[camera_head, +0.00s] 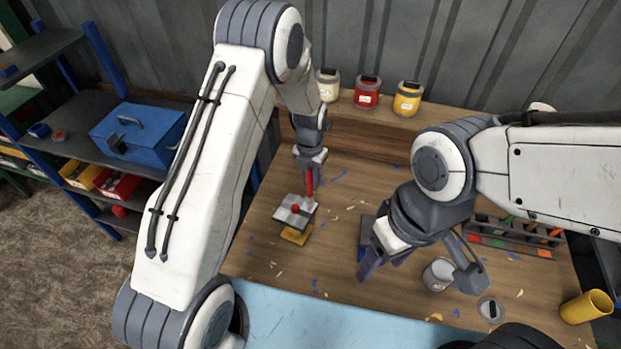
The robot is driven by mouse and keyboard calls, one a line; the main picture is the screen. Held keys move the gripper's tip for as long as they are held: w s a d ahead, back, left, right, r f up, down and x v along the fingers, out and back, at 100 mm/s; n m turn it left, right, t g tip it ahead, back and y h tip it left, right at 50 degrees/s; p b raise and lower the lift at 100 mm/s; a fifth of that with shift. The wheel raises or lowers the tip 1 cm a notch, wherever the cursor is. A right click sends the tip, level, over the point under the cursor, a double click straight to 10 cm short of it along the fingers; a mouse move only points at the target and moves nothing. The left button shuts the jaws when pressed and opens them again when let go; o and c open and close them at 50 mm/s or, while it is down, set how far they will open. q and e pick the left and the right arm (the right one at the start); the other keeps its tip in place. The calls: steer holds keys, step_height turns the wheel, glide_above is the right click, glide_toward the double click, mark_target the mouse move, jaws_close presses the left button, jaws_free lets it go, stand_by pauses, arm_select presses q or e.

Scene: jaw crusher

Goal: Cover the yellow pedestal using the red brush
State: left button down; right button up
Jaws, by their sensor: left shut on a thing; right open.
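The yellow pedestal (296,236) stands on the wooden workbench, left of centre. A grey and white block with a red knob (294,210) covers its top, so only the lower yellow part shows. My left gripper (311,174) is shut on the red brush (309,185) and holds it upright. The brush's pale tip is at the right edge of the block; I cannot tell whether it touches. My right gripper (384,262) is open and empty, low over the bench to the right of the pedestal.
White, red and yellow paint cans (367,93) stand on the back ledge. A tool rack (510,238) and yellow cup (586,306) stand at right. Scraps litter the bench (345,215).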

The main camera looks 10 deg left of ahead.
arm_select(q)
steer(key=shift+f+b, duration=0.4)
steer(key=shift+f, duration=0.1)
stand_by(0.3)
steer(key=shift+s, duration=0.1)
steer(key=shift+s+a+r, duration=0.15)
steer(key=shift+s, duration=0.5)
steer(key=shift+w, duration=0.75)
stand_by(1.0)
